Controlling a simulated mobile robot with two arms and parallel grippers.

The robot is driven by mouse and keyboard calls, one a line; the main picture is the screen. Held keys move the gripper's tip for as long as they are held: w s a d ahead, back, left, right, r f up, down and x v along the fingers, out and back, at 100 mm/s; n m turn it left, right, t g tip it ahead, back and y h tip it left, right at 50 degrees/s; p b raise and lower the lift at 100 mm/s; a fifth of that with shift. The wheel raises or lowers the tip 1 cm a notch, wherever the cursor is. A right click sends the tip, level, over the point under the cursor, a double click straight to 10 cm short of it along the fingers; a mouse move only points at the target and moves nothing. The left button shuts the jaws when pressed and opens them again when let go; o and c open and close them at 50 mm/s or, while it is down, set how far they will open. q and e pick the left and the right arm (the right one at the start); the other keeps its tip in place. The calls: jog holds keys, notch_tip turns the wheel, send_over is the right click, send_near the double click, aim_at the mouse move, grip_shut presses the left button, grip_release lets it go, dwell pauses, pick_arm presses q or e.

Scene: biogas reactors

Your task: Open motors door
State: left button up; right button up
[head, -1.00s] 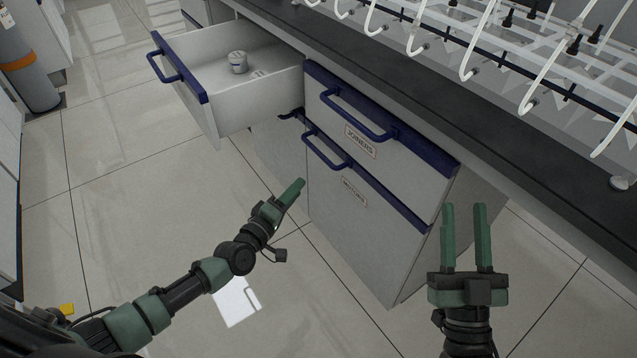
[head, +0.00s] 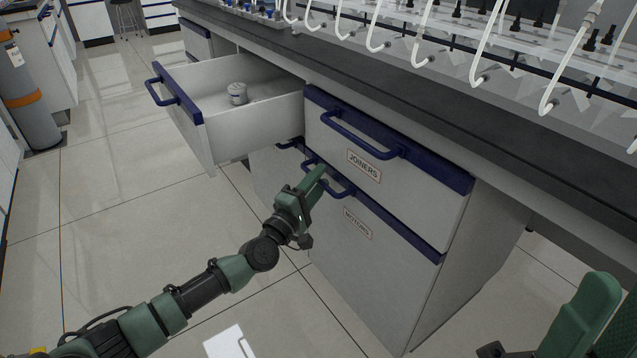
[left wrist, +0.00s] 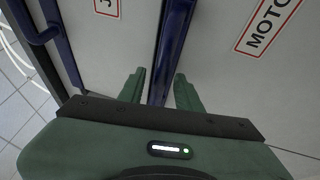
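The motors door (head: 350,265) is the light grey front labelled MOTORS, below the JOINERS drawer (head: 385,165). It looks shut and has a blue top edge and a blue handle (head: 340,187). My left gripper (head: 320,172) is at this handle in the head view and partly hides it. In the left wrist view its two green fingers (left wrist: 160,88) are apart, with a blue bar (left wrist: 176,40) running between them. I cannot tell whether they touch it. The MOTORS label (left wrist: 268,25) shows at upper right there. My right gripper (head: 600,312) is at the lower right, partly cut off, fingers apart.
The dark countertop (head: 480,135) with a white tube rack runs above. The tiled floor (head: 130,210) at left is clear.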

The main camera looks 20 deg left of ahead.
pick_arm(q)
jog(key=shift+c, duration=0.3)
grip_shut()
dwell(1.2)
